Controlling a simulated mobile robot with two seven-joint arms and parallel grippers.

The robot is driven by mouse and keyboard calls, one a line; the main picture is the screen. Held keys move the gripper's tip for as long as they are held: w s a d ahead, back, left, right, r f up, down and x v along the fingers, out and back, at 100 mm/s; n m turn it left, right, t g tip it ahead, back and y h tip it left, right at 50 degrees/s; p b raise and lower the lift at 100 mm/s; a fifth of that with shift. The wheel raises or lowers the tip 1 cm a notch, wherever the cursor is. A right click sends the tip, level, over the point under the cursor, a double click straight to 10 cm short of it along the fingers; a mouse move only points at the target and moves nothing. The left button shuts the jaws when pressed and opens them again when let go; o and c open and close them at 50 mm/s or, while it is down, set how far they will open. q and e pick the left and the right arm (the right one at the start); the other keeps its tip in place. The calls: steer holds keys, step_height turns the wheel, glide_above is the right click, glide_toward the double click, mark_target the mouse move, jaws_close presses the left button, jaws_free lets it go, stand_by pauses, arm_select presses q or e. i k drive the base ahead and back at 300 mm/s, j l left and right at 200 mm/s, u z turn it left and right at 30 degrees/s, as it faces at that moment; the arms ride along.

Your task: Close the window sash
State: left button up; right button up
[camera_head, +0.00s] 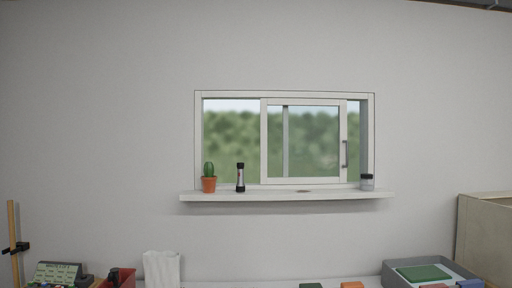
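The window sash (264,140) is a white-framed sliding pane in the white window frame (285,95) on the wall ahead. It stands right of the middle of the frame, with a strip of open view between its right edge and the right jamb. A grey vertical handle (345,153) sits on its right stile. Another vertical bar (285,140) shows through its glass. Neither of my grippers is in view.
Below are a white bag (162,268), a grey tray (395,277) and a beige box (485,240).

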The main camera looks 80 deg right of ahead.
mark_target(343, 143)
steer(key=z, duration=2.95)
steer(key=i+l+u, duration=0.1)
steer(key=u, duration=0.6)
steer(key=i+l+u, duration=0.2)
steer(key=l, duration=0.15)
steer(key=l+u, duration=0.15)
steer(key=l, duration=0.15)
steer(key=i+l+u, duration=0.2)
steer(key=l, duration=0.15)
steer(key=k, duration=0.1)
